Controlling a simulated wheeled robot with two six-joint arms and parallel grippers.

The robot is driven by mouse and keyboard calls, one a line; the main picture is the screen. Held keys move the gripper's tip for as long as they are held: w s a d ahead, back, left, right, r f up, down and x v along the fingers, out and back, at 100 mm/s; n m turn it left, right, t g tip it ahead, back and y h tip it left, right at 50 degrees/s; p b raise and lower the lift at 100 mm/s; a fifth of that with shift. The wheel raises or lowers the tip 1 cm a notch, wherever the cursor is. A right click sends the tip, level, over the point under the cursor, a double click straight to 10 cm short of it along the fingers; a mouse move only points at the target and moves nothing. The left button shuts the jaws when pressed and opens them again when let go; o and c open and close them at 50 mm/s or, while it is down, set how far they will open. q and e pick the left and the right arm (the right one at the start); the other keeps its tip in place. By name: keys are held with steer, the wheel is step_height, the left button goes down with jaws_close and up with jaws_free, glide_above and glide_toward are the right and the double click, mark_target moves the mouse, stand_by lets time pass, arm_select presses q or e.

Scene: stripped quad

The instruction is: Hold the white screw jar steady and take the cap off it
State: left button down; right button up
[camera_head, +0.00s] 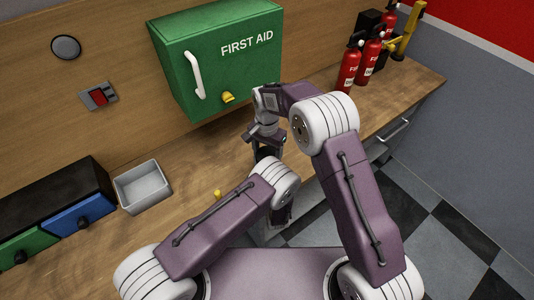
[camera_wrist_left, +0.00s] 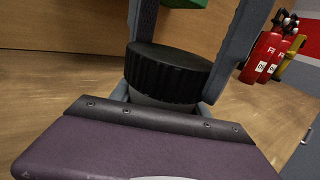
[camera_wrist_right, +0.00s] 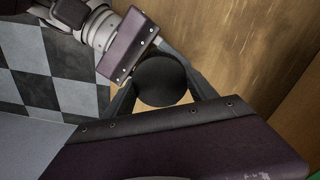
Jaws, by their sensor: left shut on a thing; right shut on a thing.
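The screw jar (camera_wrist_left: 160,101) shows as a pale strip under its black ribbed cap (camera_wrist_left: 168,72) in the left wrist view. The cap is on the jar, which looks upright. My left gripper (camera_wrist_left: 165,98) is shut on the jar body from the side, below the cap. My right gripper (camera_wrist_right: 160,88) comes from above and is shut on the cap, with its fingers on either side of the round black top. In the head view my arms hide the jar, and the grippers meet near the middle.
A green first aid box (camera_head: 240,75) hangs on the wall behind. A grey tray (camera_head: 142,187) and a black drawer unit (camera_head: 50,197) stand left. Red fire extinguishers (camera_head: 349,68) stand at the back right. A small yellow thing (camera_head: 218,194) shows beside my left arm.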

steer(key=n, duration=0.6)
steer(key=shift+n, duration=0.4)
steer(key=n, duration=0.3)
steer(key=shift+n, duration=0.3)
steer(key=n, duration=0.9)
steer(key=shift+r+n, duration=0.1)
steer(key=shift+n, duration=0.3)
steer(key=n, duration=1.5)
steer(key=shift+r, duration=0.15)
steer(key=shift+r, duration=1)
